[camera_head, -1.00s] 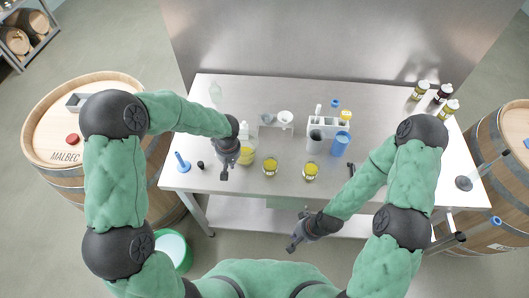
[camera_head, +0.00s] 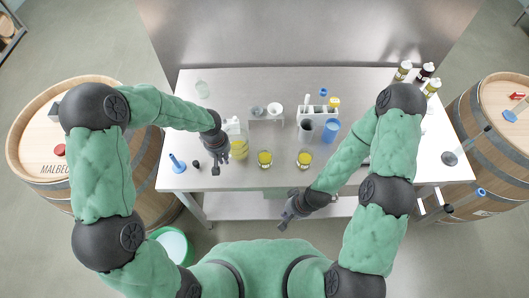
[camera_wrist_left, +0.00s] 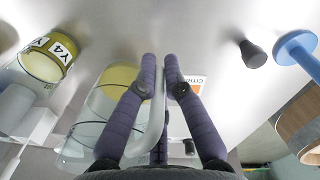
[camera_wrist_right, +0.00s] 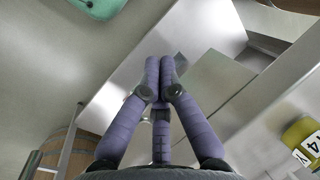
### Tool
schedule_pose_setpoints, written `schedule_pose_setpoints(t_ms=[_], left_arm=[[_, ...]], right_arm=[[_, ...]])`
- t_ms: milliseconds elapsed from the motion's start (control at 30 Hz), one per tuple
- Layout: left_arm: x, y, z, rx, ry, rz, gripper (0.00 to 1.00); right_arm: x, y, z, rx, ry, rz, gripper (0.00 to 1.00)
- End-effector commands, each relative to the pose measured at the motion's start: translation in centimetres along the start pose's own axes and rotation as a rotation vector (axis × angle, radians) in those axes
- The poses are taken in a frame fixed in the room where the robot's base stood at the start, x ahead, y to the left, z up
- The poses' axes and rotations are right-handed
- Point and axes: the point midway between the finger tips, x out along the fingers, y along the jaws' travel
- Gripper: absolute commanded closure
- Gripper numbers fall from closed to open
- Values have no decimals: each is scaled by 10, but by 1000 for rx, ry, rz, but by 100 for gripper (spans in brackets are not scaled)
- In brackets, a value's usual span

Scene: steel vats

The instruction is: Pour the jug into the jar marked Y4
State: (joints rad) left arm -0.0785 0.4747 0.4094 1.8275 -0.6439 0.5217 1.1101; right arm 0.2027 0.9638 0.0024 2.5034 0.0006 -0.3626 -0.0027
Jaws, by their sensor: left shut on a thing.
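My left gripper (camera_head: 217,166) is shut on the handle of a clear jug (camera_head: 239,148) with yellow liquid, at the front left of the bench. In the left wrist view the jug (camera_wrist_left: 92,128) is left of the fingers (camera_wrist_left: 162,62), looking upright. I cannot tell if it touches the bench. The jar marked Y4 (camera_wrist_left: 45,62) holds yellow liquid and stands apart from it. In the head view it appears to be the left one (camera_head: 265,159) of two yellow jars. My right gripper (camera_head: 288,212) is empty, fingers together, off the bench's front edge.
The other yellow jar (camera_head: 304,159) stands to the right. Behind are a white stand (camera_head: 266,116), a dark cup (camera_head: 306,125), a blue cup (camera_head: 330,131) and a white caddy (camera_head: 316,110). A blue-based item (camera_head: 177,164) and a black stopper (camera_head: 196,164) are left of my gripper.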

Motion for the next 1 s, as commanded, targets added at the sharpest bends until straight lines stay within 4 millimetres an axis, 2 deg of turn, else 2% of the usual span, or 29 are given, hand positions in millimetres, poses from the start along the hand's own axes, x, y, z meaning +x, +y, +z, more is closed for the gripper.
schedule_pose_setpoints(t_ms=[367,800,1000], left_arm=[[-5,0,-1,0,2,1,100],[-46,3,-1,0,3,2,100],[-51,3,0,1,2,1,100]], right_arm=[[-2,-1,0,0,0,0,100],[-24,-9,1,0,0,0,100],[-26,-9,1,0,0,0,100]])
